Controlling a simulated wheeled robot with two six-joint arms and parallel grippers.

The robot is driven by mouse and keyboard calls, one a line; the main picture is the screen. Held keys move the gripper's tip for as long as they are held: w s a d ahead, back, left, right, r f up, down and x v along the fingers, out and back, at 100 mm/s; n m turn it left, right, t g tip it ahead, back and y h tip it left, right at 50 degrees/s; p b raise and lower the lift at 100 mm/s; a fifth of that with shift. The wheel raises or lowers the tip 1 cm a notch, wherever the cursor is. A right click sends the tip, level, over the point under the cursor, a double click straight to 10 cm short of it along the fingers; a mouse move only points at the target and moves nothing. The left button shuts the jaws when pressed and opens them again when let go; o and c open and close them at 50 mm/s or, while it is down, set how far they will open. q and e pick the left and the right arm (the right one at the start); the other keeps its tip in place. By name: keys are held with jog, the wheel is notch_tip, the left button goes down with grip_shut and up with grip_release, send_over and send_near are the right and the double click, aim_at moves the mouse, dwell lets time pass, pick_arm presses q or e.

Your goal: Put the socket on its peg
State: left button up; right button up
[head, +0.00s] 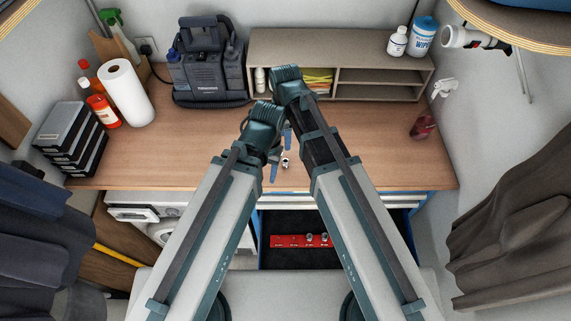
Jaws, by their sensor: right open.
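A small shiny metal socket (285,162) is on the wooden worktop near its front edge, between my two arms. My right gripper (280,155) is open, with one blue finger above the socket in the picture and one below left of it. Whether it touches the socket is too small to tell. A red peg rail (286,241) with small white marks lies in the open drawer below the worktop. Small metal sockets (310,238) stand toward its right part; the left part looks bare. My left gripper is hidden behind its own arm.
The open drawer (285,259) has a dark lining. A grey shelf unit (384,92), blue-grey machine (208,70), paper roll (125,92) and stacked cases (70,138) line the back and left.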

jog(key=b, duration=0.7)
send_over(285, 160)
notch_tip(285, 160, down, 7)
jog(key=shift+s+f, duration=0.2)
jog(key=shift+s, duration=0.2)
notch_tip(285, 160, down, 6)
jog(key=b, duration=0.5)
jog(key=shift+r, duration=0.3)
grip_shut()
